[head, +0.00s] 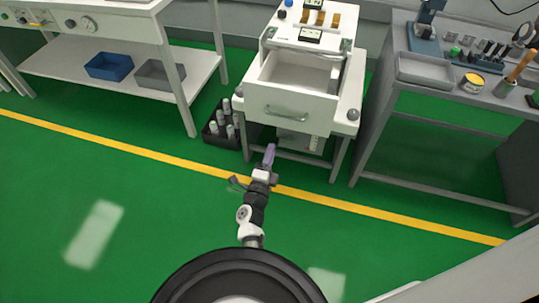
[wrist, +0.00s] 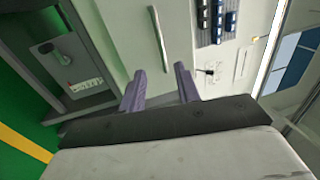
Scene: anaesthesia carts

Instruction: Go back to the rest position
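My arm reaches forward over the green floor, and my gripper (head: 269,156) is in front of the white cart, below and a little left of its drawer handle in the head view. In the wrist view my gripper (wrist: 160,82) has two purple fingers standing apart, with nothing between them. The cart's top drawer (head: 295,95) is pulled out and looks empty inside. Its handle (head: 287,112) is free of my fingers. The wrist view shows a pale bar-like handle (wrist: 159,38) beyond the fingertips, apart from them.
A white bench (head: 120,8) with a blue bin (head: 109,66) and a grey bin (head: 160,74) stands left. A black crate of bottles (head: 221,125) sits beside the cart. A grey workbench (head: 400,50) with a tray stands right. The floor (head: 130,200) before the cart is clear.

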